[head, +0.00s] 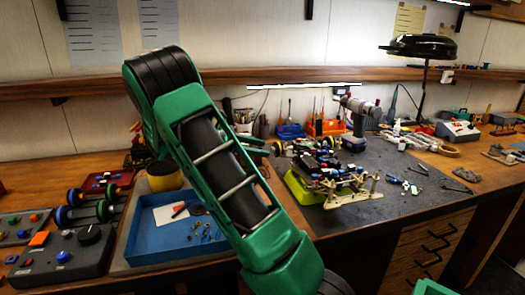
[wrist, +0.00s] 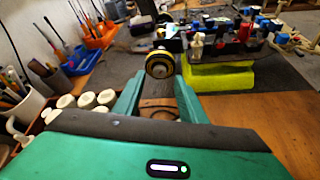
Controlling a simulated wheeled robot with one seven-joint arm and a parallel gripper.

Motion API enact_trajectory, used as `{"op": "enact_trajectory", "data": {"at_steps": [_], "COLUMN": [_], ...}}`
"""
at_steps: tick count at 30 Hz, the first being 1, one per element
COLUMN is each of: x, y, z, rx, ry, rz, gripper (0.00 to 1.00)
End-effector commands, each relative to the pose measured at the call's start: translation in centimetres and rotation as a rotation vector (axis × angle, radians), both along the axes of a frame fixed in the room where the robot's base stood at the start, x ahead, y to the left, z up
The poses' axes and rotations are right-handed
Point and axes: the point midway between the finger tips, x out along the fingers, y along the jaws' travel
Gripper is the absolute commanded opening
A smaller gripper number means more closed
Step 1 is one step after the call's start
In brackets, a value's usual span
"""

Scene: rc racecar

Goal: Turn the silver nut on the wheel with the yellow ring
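The wheel with the yellow ring (wrist: 160,57) is black and shows in the wrist view just beyond my fingertips, facing me. The silver nut (wrist: 159,68) is a small pale spot at its hub. My gripper (wrist: 158,88) is open, with one green finger on each side below the wheel and nothing visible between the tips. I cannot tell whether the fingers touch the wheel. The racecar (wrist: 222,36) sits on a bright green stand (wrist: 218,77).
A blue tray (head: 145,250) with small parts lies left of my arm. Spare wheels (head: 75,197) and a control box (head: 62,256) stand further left. Orange and blue tool bins (wrist: 95,33) and white bottles (wrist: 88,100) are left of my gripper. A drill (head: 360,112) stands behind the racecar.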

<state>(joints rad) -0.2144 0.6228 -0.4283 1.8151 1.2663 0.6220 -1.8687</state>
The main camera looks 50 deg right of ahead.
Motion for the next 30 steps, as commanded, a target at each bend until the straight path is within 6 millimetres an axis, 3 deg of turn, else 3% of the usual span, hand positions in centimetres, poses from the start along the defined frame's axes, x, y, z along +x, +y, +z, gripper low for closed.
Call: {"op": "enact_trajectory", "data": {"at_steps": [6,16,17,21,24,30], "x": [-0.8,-0.9,-0.9,-0.9,-0.9,-0.9], "y": [-1.7,-2.0,-2.0,-2.0,-2.7,-1.9], "z": [-0.7,-0.9,-0.9,-0.9,-0.9,-0.9], "rx": [0.0,0.002,0.001,0.001,0.001,-0.006], "ry": [-0.001,-0.001,-0.001,-0.001,-0.001,-0.014], "rz": [0.0,0.001,0.0,0.0,-0.001,0.001], "gripper": [0.37,0.37,0.35,0.01,0.0,0.0]}}
